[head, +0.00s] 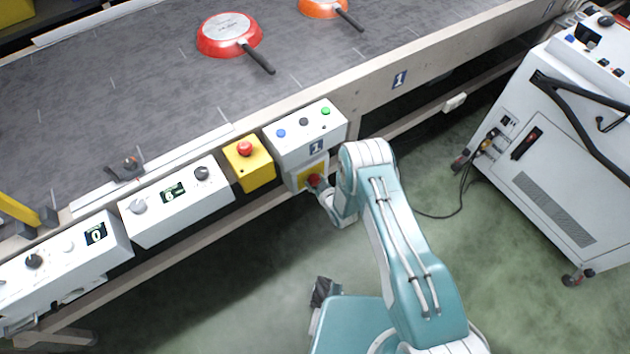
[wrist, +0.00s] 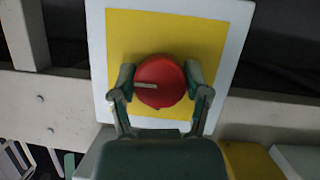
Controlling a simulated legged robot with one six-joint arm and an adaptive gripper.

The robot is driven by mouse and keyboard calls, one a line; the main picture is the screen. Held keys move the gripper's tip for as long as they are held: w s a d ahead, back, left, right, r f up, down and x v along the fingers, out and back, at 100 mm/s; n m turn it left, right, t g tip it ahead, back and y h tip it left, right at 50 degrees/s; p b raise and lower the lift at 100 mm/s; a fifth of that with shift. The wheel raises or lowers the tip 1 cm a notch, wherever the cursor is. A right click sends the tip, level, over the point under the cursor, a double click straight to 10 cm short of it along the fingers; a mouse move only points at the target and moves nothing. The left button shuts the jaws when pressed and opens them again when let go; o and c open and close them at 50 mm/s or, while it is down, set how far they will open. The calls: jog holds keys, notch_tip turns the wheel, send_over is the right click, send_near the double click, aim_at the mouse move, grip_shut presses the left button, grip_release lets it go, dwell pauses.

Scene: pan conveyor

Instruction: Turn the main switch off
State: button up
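The main switch is a round red knob (wrist: 160,82) on a yellow plate with a white surround (wrist: 232,50). A pale mark on the knob lies nearly level, towards the left in the wrist view. My gripper (wrist: 160,84) has one finger on each side of the knob, and both fingertips appear to touch its rim. In the head view, the red knob (head: 314,180) shows below the control box marked 1 (head: 316,147), with my gripper (head: 322,190) at it. The arm partly hides the gripper there.
A yellow box with a red button (head: 249,165) and grey-white control boxes (head: 177,200) line the conveyor's (head: 120,90) near side. A red pan (head: 228,36) and an orange pan (head: 322,8) lie on the belt. A white wheeled cabinet (head: 545,160) stands right, its cable on the green floor.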

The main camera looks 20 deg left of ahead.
jog(key=shift+a, duration=0.1)
dwell(0.3)
jog(key=n+t, duration=0.1)
jog(key=n, duration=0.2)
jog(key=shift+t+h, duration=0.3)
jog(key=shift+h, duration=0.1)
jog(key=n+t, duration=0.2)
jog(key=n, duration=0.1)
jog(key=shift+h, duration=0.4)
jog(key=n+t, duration=0.1)
jog(key=n, duration=0.2)
jog(key=shift+s+n+t+y, duration=0.15)
jog(key=shift+n+t, duration=0.35)
jog(key=shift+n, duration=0.55)
jog(key=shift+w+n+t+y, duration=0.15)
jog(key=shift+n+t, duration=0.35)
jog(key=shift+n, duration=0.55)
jog(key=shift+s+f, duration=0.1)
jog(key=shift+s, duration=0.05)
